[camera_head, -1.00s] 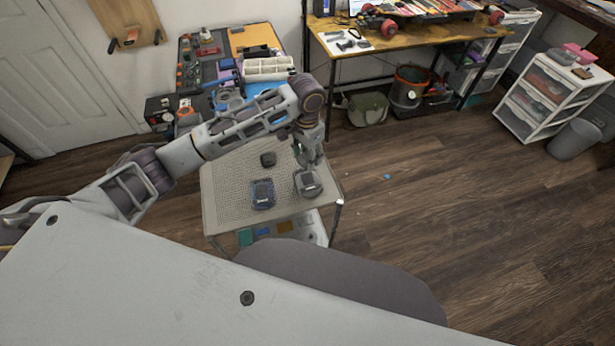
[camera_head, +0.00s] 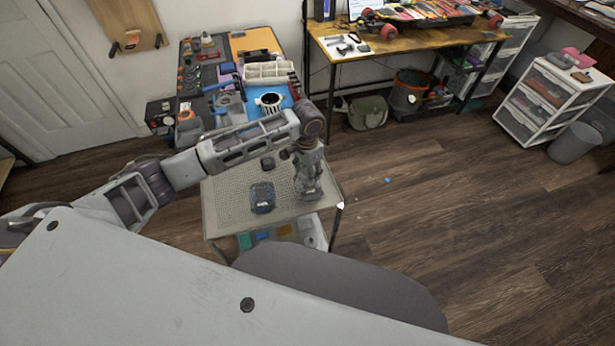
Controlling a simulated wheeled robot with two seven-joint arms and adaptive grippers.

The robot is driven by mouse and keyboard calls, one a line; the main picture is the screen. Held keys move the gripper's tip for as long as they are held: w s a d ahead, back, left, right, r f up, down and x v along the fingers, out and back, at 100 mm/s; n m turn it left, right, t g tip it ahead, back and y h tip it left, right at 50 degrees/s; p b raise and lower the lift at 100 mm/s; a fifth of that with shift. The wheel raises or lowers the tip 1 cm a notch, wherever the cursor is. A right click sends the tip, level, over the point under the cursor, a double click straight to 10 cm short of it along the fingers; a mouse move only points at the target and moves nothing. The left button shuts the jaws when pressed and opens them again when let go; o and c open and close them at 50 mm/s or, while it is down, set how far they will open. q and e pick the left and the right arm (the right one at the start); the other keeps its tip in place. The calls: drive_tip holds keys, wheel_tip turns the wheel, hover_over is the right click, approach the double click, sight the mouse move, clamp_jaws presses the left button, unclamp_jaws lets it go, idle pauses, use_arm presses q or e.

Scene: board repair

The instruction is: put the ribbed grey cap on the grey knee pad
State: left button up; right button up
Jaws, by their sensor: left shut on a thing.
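My left gripper (camera_head: 308,191) points down over the right part of the grey perforated cart top (camera_head: 228,212). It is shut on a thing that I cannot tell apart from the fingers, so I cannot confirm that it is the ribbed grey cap. The grey pad seen earlier at this spot is now almost wholly hidden by the gripper. I cannot tell whether the held thing touches it. A dark pad with a bluish edge (camera_head: 262,197) lies to the left, apart from the gripper. A small dark piece (camera_head: 268,164) lies behind that pad. My right gripper is not in view.
A crowded tool bench (camera_head: 215,75) stands behind the cart, with a white-and-black slotted container (camera_head: 269,102) on it. A wooden workbench (camera_head: 380,45) stands at the back, a white drawer unit (camera_head: 545,95) and grey bin (camera_head: 574,142) at the right.

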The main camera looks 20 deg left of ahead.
use_arm(q)
drive_tip(key=shift+f, duration=1.65)
drive_tip(key=shift+f, duration=0.1)
drive_tip(key=o, duration=0.9)
drive_tip(key=shift+c, duration=0.2)
drive_tip(key=shift+r, duration=6.1)
